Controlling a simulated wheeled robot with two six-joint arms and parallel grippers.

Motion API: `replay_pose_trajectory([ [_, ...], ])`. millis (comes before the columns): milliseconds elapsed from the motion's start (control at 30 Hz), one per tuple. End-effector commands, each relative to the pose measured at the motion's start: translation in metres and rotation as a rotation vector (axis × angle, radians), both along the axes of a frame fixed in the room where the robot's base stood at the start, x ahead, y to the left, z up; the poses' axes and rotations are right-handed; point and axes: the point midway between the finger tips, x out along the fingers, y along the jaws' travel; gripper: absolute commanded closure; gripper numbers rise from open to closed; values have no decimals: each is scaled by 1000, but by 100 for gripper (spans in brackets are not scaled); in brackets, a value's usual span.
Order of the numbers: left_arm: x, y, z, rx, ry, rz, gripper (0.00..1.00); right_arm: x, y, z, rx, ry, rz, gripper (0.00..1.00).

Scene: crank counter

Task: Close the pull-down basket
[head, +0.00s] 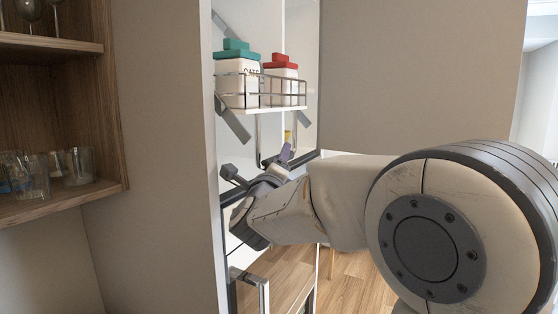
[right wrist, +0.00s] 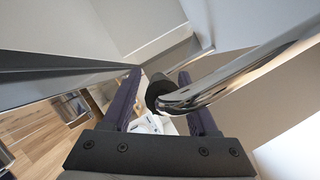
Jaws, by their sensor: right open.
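The pull-down basket (head: 264,109), a white tray with a wire rail, hangs inside the tall open cabinet in the head view. A thin metal bar (head: 258,140) hangs below it. My right gripper (head: 286,150) is open below the basket, near the bar's lower end, partly hidden by my own arm. In the right wrist view, a chrome bar (right wrist: 235,75) with a black end (right wrist: 158,90) reaches between the two purple fingers of my right gripper (right wrist: 162,95). Whether it touches a finger I cannot tell. My left gripper is not in view.
A teal-lidded jar (head: 238,80) and a red-lidded jar (head: 281,78) stand in the basket. A wooden shelf unit (head: 112,110) with glasses (head: 30,178) is at the left. A lower handle (head: 262,290) juts out below my arm. Wood floor shows beyond.

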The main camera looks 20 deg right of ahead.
Motion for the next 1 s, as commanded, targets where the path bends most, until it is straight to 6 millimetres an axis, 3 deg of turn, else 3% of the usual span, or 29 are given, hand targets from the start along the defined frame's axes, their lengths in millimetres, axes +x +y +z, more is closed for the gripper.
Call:
replay_pose_trajectory([
  [167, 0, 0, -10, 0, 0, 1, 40, -9, 6, -5, 0, -2, 3, 41],
  [700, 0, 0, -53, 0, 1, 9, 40, -74, 42, -21, 1, -3, 5, 41],
  [1000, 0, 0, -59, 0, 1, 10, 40, -89, 50, -22, 0, -2, 3, 41],
])
